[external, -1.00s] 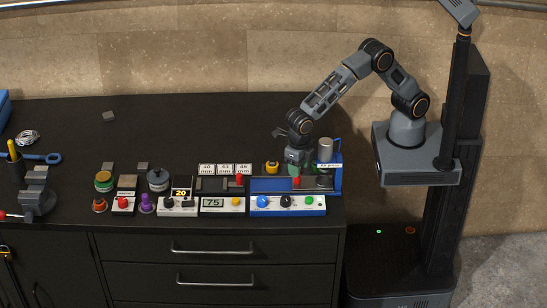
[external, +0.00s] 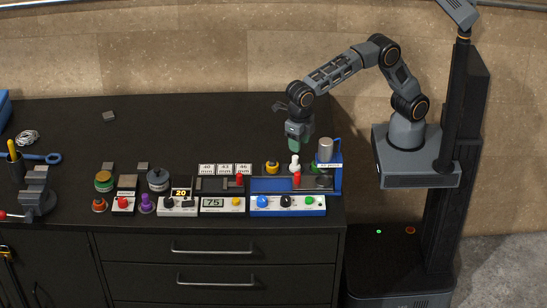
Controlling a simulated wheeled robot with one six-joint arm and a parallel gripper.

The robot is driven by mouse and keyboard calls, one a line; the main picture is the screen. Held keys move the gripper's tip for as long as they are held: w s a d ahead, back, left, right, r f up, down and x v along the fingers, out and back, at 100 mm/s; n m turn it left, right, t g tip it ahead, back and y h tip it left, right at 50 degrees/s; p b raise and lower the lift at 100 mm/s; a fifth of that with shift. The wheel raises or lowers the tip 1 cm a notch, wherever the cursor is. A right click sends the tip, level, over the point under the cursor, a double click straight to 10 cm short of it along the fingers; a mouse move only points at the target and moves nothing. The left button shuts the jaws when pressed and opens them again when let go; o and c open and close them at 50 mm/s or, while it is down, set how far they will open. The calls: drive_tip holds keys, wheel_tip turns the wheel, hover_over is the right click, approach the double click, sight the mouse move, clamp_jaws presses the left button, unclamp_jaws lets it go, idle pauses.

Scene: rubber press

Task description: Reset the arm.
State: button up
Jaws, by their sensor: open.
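My gripper (external: 297,143) hangs from my raised arm above the back of the blue press station, pointing down. Its jaws are open, though the fingers are small and dark here. A white knob-like piece (external: 294,163) and a red piece (external: 297,179) stand just below it on the blue station (external: 270,186). The gripper looks apart from both. A grey cylinder (external: 325,148) stands on the blue frame at the station's right end.
A panel with blue, black and green knobs (external: 287,204) fronts the station. To its left are a 75 display (external: 213,203), a 20 display (external: 181,194) and several small parts. A vise (external: 37,195) stands far left. The counter's back middle (external: 200,125) is clear.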

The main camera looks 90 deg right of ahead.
drive_tip(key=s+d+r+m+t, duration=0.1)
drive_tip(key=s+d+r+m, duration=0.2)
drive_tip(key=d+m, duration=0.4)
drive_tip(key=s+d+r+m+t, duration=0.1)
drive_tip(key=s+d+r+m, duration=0.1)
drive_tip(key=d+m, duration=0.5)
drive_tip(key=s+d+f+m+t, duration=0.2)
drive_tip(key=s+d+f+m, duration=0.1)
drive_tip(key=s+d+m, duration=0.9)
drive_tip(key=d+m, duration=0.1)
drive_tip(key=m, duration=0.2)
drive_tip(key=shift+s+f, duration=0.15)
drive_tip(key=shift+s, duration=0.2)
